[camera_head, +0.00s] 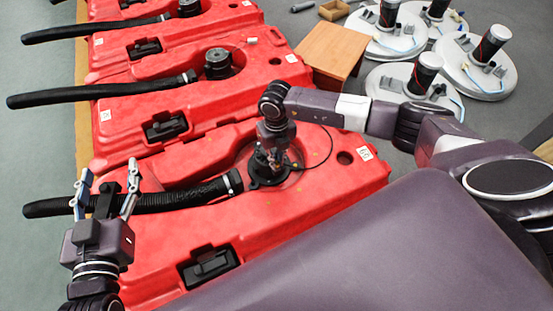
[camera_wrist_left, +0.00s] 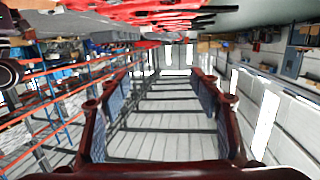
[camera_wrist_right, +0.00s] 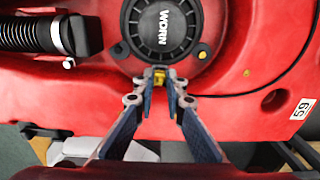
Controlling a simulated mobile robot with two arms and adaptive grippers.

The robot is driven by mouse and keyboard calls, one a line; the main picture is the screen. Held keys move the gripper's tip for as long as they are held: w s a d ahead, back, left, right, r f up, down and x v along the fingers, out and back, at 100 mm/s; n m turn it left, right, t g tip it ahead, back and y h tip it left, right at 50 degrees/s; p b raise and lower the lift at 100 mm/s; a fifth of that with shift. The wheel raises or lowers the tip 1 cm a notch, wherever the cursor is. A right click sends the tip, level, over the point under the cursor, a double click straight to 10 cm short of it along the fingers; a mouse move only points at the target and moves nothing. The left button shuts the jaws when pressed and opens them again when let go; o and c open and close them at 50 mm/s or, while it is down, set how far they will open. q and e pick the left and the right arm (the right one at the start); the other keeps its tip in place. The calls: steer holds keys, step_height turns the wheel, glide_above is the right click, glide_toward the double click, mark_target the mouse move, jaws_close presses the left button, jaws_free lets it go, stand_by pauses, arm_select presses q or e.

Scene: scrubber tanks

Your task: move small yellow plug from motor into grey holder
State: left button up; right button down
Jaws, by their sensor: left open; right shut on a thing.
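The black round motor (camera_wrist_right: 160,25), marked WORN, sits on the red tank (camera_wrist_right: 240,105) in the right wrist view. It also shows in the head view (camera_head: 263,177), partly hidden by my right gripper (camera_head: 269,157). In the right wrist view my right gripper (camera_wrist_right: 166,80) is shut on the small yellow plug (camera_wrist_right: 160,75), at the motor's near edge. I cannot tell whether the plug is still seated. My left gripper (camera_head: 106,190) is open and empty over the tank's left end. I cannot make out the grey holder in any view.
A black ribbed hose (camera_head: 160,200) runs left from the motor's tank. More red tanks (camera_head: 130,100) stand behind. A wooden box (camera_head: 328,52) and several white round units (camera_head: 405,80) stand at the back right. A thin dark cable loops beside the motor.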

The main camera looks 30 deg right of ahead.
steer(key=shift+r+p, duration=0.45)
steer(key=shift+r, duration=0.4)
steer(key=shift+r+p, duration=0.3)
steer(key=shift+p, duration=0.2)
steer(key=shift+r+p, duration=0.4)
steer(key=shift+r, duration=0.1)
arm_select(q)
steer(key=s+a+f+g+y+p, duration=0.1)
steer(key=s+a+f+g, duration=0.4)
steer(key=s+f+g, duration=0.5)
steer(key=shift+s+a+f+n+y, duration=0.35)
steer(key=shift+s+f+y, duration=0.55)
steer(key=shift+s+f, duration=1.45)
arm_select(e)
steer(key=shift+r, duration=0.55)
arm_select(q)
steer(key=shift+w+f, duration=0.25)
steer(key=shift+w, duration=0.1)
